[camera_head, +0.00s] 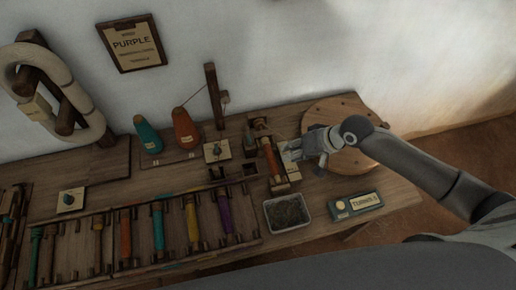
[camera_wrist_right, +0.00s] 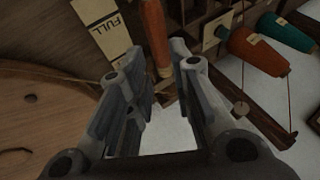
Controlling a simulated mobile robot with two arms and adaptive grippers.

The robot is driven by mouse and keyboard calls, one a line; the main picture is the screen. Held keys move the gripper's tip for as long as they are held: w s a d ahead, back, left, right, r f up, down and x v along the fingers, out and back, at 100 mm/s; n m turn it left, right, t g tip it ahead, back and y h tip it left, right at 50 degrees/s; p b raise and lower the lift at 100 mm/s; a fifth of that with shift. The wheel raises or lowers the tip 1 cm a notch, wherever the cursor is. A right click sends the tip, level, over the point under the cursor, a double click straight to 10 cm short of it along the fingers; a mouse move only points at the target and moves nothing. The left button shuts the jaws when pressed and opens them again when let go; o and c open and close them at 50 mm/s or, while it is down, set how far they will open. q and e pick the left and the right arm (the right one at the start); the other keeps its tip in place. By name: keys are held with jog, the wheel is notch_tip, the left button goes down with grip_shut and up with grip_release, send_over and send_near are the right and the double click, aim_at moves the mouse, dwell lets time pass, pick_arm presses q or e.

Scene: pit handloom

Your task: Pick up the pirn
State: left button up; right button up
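An orange-wound pirn (camera_head: 270,157) sits in a small wooden holder at the right part of the bench. It also shows in the right wrist view (camera_wrist_right: 155,38), running down from the top edge. My right gripper (camera_head: 294,151) is just right of this pirn in the head view. In the right wrist view my right gripper (camera_wrist_right: 157,60) has its fingers apart, with the pirn's lower end in line with the gap and nothing clamped. Whether the fingers touch it I cannot tell. More pirns lie in a rack, among them a purple one (camera_head: 224,211). My left gripper is not in view.
A round wooden disc (camera_head: 350,160) lies right of the holder, under my right arm. A metal tray (camera_head: 287,213) and a turns counter (camera_head: 355,204) are in front. Teal (camera_head: 148,135) and orange (camera_head: 185,129) cones stand behind. A "FULL" label (camera_wrist_right: 105,28) is beside the pirn.

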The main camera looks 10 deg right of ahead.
aim_at(273, 156)
jog(key=shift+w+a+f, duration=0.1)
jog(key=shift+w+f, duration=0.25)
jog(key=x, duration=0.3)
jog(key=shift+a+f, duration=0.1)
jog(key=shift+f, duration=0.1)
jog(key=shift+w+x, duration=0.1)
jog(key=shift+x, duration=1.35)
jog(key=shift+w+x, duration=0.15)
jog(key=shift+x, duration=1.35)
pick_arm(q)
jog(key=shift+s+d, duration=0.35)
pick_arm(e)
jog(key=shift+c, duration=0.2)
jog(key=shift+r, duration=0.1)
grip_shut()
